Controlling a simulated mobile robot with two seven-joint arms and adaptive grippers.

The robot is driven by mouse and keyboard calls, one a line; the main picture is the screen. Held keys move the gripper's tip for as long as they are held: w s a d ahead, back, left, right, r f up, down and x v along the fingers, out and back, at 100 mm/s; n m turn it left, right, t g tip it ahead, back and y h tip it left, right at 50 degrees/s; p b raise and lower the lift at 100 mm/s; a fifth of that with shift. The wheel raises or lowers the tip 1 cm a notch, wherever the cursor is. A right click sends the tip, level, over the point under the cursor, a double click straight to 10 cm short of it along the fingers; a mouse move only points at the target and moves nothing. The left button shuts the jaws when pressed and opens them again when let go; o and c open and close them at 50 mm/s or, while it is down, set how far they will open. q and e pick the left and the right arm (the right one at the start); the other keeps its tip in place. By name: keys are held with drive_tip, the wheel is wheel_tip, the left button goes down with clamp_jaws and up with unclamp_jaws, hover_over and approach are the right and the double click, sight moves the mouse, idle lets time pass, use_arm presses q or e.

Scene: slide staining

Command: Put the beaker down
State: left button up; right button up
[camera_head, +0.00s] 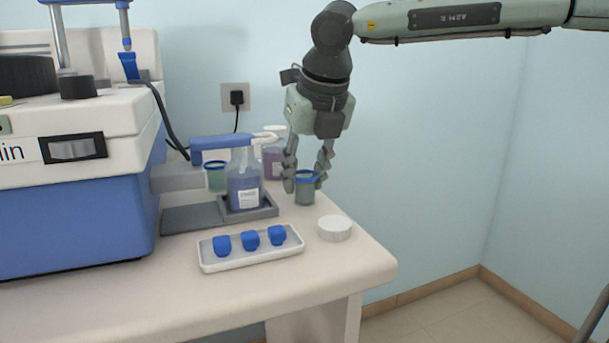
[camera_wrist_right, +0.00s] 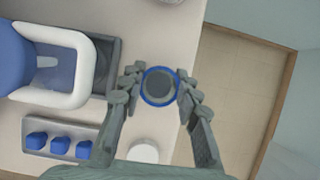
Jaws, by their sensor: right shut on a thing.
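The beaker (camera_head: 305,191) is a small teal-grey cup with a blue rim, near the right edge of the bench. My right gripper (camera_head: 306,178) comes down from above, with its fingers on both sides of the rim. In the right wrist view the beaker's round blue rim (camera_wrist_right: 160,87) sits between the two fingertips, and my right gripper (camera_wrist_right: 158,86) is shut on it. The beaker is upright. Its base looks at or very close to the bench top; I cannot tell whether it touches. My left gripper is not in view.
A white tray (camera_head: 250,259) with blue caps and a white round lid (camera_head: 334,228) are in front. Another blue-rimmed beaker (camera_head: 216,178) stands behind. The bench edge is close on the right.

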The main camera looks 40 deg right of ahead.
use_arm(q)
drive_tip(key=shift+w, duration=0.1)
use_arm(e)
drive_tip(key=o, duration=1)
drive_tip(key=shift+r+p, duration=0.3)
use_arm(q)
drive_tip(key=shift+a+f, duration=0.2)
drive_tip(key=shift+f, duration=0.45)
use_arm(e)
drive_tip(key=v, duration=1.1)
drive_tip(key=shift+s+r, duration=0.25)
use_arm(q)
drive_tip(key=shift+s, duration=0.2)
use_arm(e)
drive_tip(key=shift+a, duration=0.1)
